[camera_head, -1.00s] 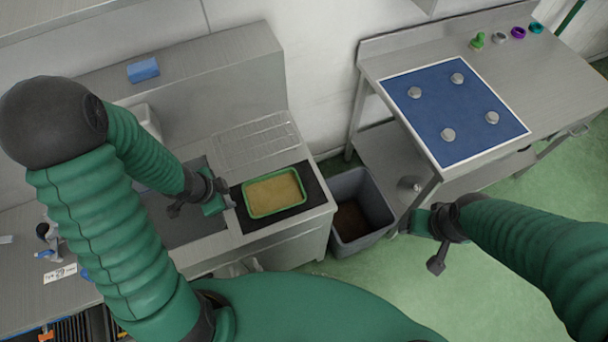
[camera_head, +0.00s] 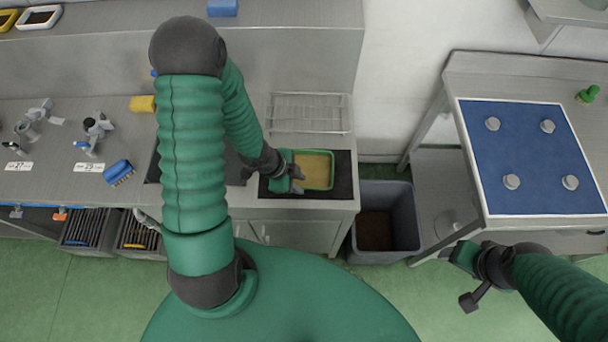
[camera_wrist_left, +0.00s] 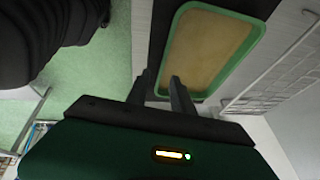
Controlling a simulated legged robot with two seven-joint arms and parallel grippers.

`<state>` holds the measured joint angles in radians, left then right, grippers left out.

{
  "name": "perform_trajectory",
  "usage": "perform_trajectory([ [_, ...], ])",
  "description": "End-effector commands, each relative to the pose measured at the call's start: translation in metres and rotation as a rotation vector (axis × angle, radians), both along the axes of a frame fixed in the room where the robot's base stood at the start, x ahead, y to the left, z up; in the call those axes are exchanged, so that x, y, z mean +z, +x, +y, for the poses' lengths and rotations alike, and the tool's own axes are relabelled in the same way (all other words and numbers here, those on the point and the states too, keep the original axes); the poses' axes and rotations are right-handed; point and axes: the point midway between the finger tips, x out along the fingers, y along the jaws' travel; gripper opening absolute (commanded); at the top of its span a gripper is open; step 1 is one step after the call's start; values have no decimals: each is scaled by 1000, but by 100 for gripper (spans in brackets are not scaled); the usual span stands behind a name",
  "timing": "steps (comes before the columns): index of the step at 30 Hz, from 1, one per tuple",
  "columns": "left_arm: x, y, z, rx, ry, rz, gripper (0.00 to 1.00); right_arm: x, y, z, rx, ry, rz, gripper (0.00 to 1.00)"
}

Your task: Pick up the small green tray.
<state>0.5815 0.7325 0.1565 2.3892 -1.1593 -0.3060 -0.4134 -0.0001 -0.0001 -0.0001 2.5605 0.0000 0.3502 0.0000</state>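The small green tray (camera_head: 331,171) has a green rim and a tan, flat-looking filling. It lies on a black mat (camera_head: 343,190) at the right end of the steel counter. My left gripper (camera_head: 296,180) is at the tray's left side. In the left wrist view its two fingers (camera_wrist_left: 160,84) are apart, with the rim of the tray (camera_wrist_left: 163,72) showing between them. Whether either finger touches the rim I cannot tell. My right gripper (camera_head: 462,275) hangs empty in front of the right-hand table, and its finger gap is unclear.
A wire rack (camera_head: 310,113) lies behind the tray. A grey bin (camera_head: 408,222) stands right of the counter. The steel table (camera_head: 470,95) at right carries a blue board (camera_head: 530,155) with several round knobs. Brushes and a yellow block (camera_head: 143,103) lie at left.

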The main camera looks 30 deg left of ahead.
Motion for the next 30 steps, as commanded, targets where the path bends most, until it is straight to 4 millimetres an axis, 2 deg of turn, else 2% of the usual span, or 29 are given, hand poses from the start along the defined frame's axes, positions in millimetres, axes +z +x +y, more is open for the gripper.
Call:
perform_trajectory([
  [6,-35,9,1,4,-9,2,28,-9,0,0,-1,0,-1,67],
  [10,-52,14,0,5,-12,2,28,-11,0,0,0,0,-1,67],
  [18,-53,16,-3,10,0,4,28,-11,0,0,0,0,-1,67],
  [24,-53,17,-4,10,-2,2,2,-12,0,0,0,0,-1,67],
  [30,-53,16,-4,7,-5,1,0,-11,0,0,0,0,-1,67],
])
